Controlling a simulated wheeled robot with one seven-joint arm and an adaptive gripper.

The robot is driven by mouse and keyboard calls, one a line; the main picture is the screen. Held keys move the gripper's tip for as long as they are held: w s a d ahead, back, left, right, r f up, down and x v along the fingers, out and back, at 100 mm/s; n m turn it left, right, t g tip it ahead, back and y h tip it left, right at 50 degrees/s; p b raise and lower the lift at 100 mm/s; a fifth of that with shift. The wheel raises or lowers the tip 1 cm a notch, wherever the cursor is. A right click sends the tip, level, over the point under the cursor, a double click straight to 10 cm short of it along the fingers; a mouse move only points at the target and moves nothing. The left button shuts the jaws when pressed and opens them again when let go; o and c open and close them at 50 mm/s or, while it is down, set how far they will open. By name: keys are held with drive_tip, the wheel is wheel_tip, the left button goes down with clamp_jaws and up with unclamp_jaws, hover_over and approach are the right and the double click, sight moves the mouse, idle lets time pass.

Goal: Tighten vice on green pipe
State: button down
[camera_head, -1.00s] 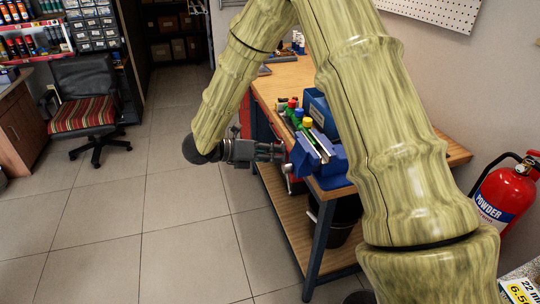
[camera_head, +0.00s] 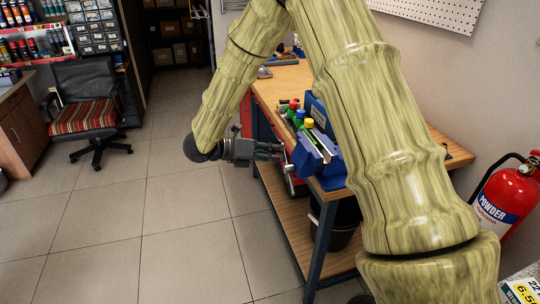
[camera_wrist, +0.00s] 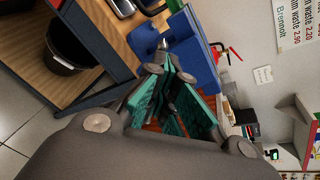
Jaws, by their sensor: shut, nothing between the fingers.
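The blue vice (camera_head: 330,172) is mounted at the near corner of the wooden workbench. A thin pale-green pipe (camera_head: 319,146) appears to lie between its jaws, but it is small and partly hidden. My gripper (camera_head: 280,152) is shut and empty, just left of the vice's front, with its fingertips close to it. I cannot tell whether they touch it. In the wrist view, the blue vice (camera_wrist: 196,50) and its silver screw end (camera_wrist: 162,44) are just beyond my gripper's teal-padded fingers. The vice handle is not clearly seen.
Bottles with coloured caps (camera_head: 297,112) stand behind the vice on the workbench (camera_head: 280,82). A black bucket (camera_head: 345,222) is on the lower shelf. A red fire extinguisher (camera_head: 507,200) is at the right. A chair (camera_head: 85,112) is at the left; the floor between is clear.

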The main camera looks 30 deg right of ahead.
drive_tip(key=shift+w+d+r, duration=0.3)
drive_tip(key=shift+d+r, duration=0.1)
drive_tip(key=shift+d, duration=0.3)
drive_tip(key=shift+w+f+b, duration=0.25)
drive_tip(key=shift+w+b, duration=0.1)
drive_tip(key=shift+b, duration=0.15)
drive_tip(key=shift+d+f, duration=0.1)
drive_tip(key=shift+w+f+b, duration=0.3)
drive_tip(key=shift+f+b, duration=0.1)
drive_tip(key=shift+b, duration=0.15)
drive_tip(key=shift+s+r, duration=0.1)
drive_tip(key=shift+r, duration=0.1)
drive_tip(key=w+a+f+b, duration=0.1)
drive_tip(key=a+b, duration=0.1)
drive_tip(key=a, duration=0.5)
drive_tip(key=shift+w+a, duration=0.25)
drive_tip(key=shift+w, duration=0.1)
